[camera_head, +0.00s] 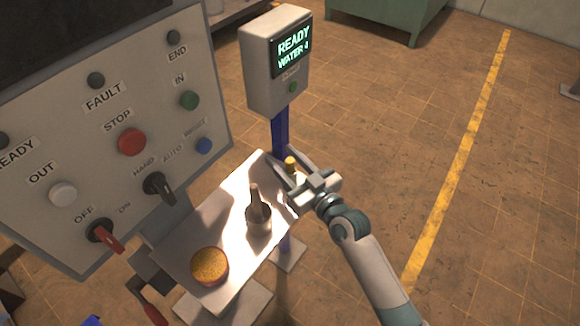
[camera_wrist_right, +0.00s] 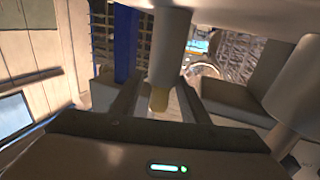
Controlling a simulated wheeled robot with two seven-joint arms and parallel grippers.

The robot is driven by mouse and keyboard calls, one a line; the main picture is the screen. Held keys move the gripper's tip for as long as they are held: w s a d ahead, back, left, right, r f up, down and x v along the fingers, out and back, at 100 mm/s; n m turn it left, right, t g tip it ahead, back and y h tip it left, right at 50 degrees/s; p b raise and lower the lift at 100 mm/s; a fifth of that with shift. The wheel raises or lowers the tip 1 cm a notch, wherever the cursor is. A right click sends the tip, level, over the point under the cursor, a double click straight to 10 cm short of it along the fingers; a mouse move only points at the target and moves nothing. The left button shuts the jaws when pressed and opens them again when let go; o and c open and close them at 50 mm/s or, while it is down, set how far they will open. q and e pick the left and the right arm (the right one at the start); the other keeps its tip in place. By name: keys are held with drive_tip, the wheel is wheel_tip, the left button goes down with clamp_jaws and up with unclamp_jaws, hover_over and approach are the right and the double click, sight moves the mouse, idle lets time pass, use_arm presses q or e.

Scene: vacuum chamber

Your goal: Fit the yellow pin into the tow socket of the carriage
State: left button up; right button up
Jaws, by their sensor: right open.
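The yellow pin (camera_head: 290,162) stands at the far end of the small light shelf in the head view. My right gripper (camera_head: 287,162) reaches it from the right, with its open fingers on either side of the pin. In the right wrist view, a yellow end (camera_wrist_right: 158,100) shows between the spread fingers of the right gripper (camera_wrist_right: 158,98), below a grey cylinder. I cannot tell whether a finger touches the pin. I cannot make out the carriage or its tow socket. My left gripper is not in view.
A control panel (camera_head: 120,130) fills the left. A display box (camera_head: 275,65) stands behind the shelf. Floor at right is clear.

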drive_tip(key=shift+x, duration=0.85)
drive_tip(key=shift+c, duration=0.2)
clamp_jaws()
drive_tip(key=shift+r, duration=0.15)
wheel_tip(320, 180, up, 10)
drive_tip(key=shift+b, duration=0.35)
